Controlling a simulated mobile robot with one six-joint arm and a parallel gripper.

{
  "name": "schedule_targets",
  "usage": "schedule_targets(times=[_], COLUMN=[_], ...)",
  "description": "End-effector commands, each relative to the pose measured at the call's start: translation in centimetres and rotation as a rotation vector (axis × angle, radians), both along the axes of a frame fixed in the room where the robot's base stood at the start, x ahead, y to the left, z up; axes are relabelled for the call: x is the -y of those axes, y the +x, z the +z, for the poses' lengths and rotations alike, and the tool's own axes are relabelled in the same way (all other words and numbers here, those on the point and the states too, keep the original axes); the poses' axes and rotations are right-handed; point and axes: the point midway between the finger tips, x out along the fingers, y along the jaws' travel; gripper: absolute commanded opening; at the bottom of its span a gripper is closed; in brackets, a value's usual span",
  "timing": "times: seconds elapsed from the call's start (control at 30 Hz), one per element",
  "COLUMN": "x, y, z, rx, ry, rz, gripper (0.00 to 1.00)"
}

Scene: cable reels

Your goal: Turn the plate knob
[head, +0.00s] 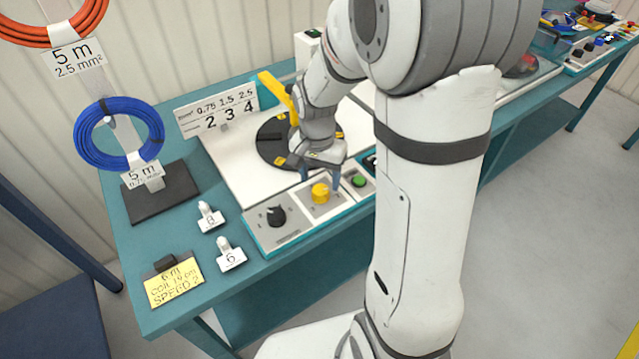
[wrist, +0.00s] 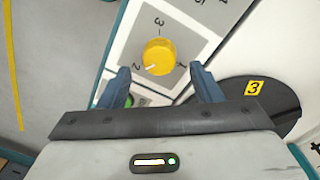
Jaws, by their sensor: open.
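A yellow round knob (head: 320,193) sits on a pale panel of the control box at the table's front edge. In the wrist view the yellow knob (wrist: 160,55) has marks 1, 2 and 3 around it, and its white pointer line lies lower left, near the 2. A black knob (head: 276,216) is on the panel to its left. No readable label tells which is the plate knob. My gripper (head: 321,177) is open just above the yellow knob; in the wrist view its fingers (wrist: 160,72) stand apart, the knob showing beyond the gap between them.
A green button (head: 358,181) is right of the yellow knob. Behind is a dark round plate (head: 270,145) with a yellow lever (head: 277,92).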

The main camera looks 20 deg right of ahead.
Motion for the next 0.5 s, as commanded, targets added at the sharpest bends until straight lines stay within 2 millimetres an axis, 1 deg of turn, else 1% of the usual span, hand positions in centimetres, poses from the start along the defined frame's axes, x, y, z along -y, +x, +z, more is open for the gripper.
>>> schedule_targets(times=[0.03,0.2,0.33,0.5], x=[0.0,0.1,0.2,0.2], y=[-0.1,-0.1,-0.1,-0.1], z=[-1.0,-3.1,-3.7,-3.8], rx=[-0.004,-0.003,0.0,0.001], ry=[-0.001,0.0,0.0,0.0], rz=[0.0,0.0,0.0,0.0], gripper=[0.59,0.59,0.59,0.59])
